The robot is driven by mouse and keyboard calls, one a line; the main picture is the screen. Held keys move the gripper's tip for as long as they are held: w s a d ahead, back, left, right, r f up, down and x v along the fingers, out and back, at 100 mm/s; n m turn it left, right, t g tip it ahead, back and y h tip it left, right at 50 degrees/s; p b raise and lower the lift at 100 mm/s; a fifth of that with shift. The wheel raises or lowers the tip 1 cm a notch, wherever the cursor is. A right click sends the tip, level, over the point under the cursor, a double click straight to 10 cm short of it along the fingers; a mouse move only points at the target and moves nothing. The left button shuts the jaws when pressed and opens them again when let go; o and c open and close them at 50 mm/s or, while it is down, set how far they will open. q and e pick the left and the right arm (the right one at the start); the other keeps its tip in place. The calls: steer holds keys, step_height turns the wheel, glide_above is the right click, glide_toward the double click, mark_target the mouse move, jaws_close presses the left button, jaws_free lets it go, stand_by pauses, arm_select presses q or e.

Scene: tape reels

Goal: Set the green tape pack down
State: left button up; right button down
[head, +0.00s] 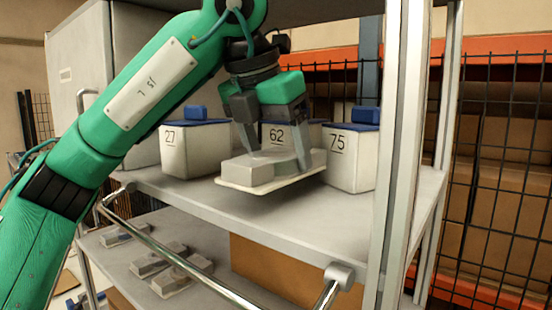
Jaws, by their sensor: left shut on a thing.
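My left gripper (278,157) comes down from above over the upper shelf (210,197) and is shut on a tape pack (240,172). The pack is a pale grey block on a thin, flat, off-white base; I see no green on it. It is held slightly tilted near the shelf's front edge, in front of the bins. It looks just above the shelf surface, but I cannot tell whether any edge touches. The fingers hide part of its top. My right gripper is not in view.
White bins with blue lids, marked 27 (195,152), 62 (276,137) and 75 (347,162), stand behind the pack. A shelf post (400,150) rises at right. A metal rail (190,267) crosses the front. Several grey packs (185,282) lie on the lower shelf.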

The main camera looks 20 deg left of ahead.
mark_target(270, 156)
arm_select(q)
steer(key=shift+f+p, duration=0.4)
steer(key=shift+f, duration=0.2)
steer(key=shift+a+f+p, duration=0.1)
steer(key=shift+f+p, duration=0.55)
steer(key=shift+f, duration=0.5)
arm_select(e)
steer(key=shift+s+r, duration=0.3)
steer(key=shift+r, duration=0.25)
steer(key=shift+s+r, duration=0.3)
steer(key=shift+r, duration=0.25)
arm_select(q)
steer(key=shift+f, duration=0.15)
steer(key=o, duration=1.1)
steer(key=shift+c, duration=0.2)
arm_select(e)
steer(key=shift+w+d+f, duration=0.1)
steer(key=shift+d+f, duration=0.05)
